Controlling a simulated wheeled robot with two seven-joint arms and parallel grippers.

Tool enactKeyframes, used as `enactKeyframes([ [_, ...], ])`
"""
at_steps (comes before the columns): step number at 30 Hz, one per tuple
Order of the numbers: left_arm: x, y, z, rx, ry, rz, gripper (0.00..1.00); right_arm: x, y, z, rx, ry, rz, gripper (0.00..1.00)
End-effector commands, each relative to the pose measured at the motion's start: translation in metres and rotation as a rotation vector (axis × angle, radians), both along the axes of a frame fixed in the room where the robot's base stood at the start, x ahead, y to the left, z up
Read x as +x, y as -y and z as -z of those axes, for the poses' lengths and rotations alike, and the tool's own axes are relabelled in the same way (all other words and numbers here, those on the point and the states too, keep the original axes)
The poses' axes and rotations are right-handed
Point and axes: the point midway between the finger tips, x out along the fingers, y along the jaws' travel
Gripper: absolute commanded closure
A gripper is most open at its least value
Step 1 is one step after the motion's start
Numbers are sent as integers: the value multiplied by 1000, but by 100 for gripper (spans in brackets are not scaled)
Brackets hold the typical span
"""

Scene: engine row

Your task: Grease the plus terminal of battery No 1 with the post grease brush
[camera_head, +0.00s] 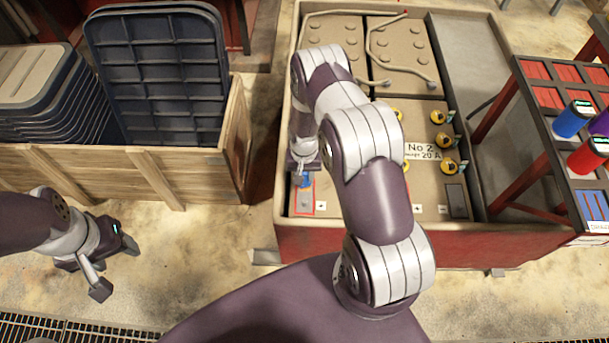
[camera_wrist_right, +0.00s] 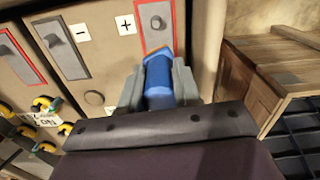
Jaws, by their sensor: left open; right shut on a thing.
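My right gripper (camera_wrist_right: 158,88) is shut on the blue post grease brush (camera_wrist_right: 159,72), which also shows in the head view (camera_head: 306,182). The brush points at a red-bordered plus terminal (camera_wrist_right: 157,22), at the left front of the battery box in the head view (camera_head: 304,202). Its far end overlaps the lower edge of the terminal plate; I cannot tell whether it touches. A plus label (camera_wrist_right: 125,24) lies beside this terminal. The No 1 label is not visible, and my right arm hides much of that battery. My left gripper (camera_head: 114,266) is open and empty, low over the floor.
Battery No 2's label (camera_head: 422,151) and several yellow-and-black caps (camera_head: 444,140) lie right of my arm. A grey minus terminal (camera_wrist_right: 60,46) is nearby. A wooden crate (camera_head: 170,165) with dark trays stands left. A rack with blue (camera_head: 571,120) and red (camera_head: 587,157) items stands right.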

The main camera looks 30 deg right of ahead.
Motion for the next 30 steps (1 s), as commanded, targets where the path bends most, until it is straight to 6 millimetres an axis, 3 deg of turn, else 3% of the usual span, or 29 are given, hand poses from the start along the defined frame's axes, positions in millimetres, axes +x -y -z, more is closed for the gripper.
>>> enactKeyframes([
  [8,0,0,-18,0,0,0,42,2,0,-23,0,-1,-2,100],
  [30,0,0,-17,0,0,0,42,2,0,-23,0,-1,-2,100],
])
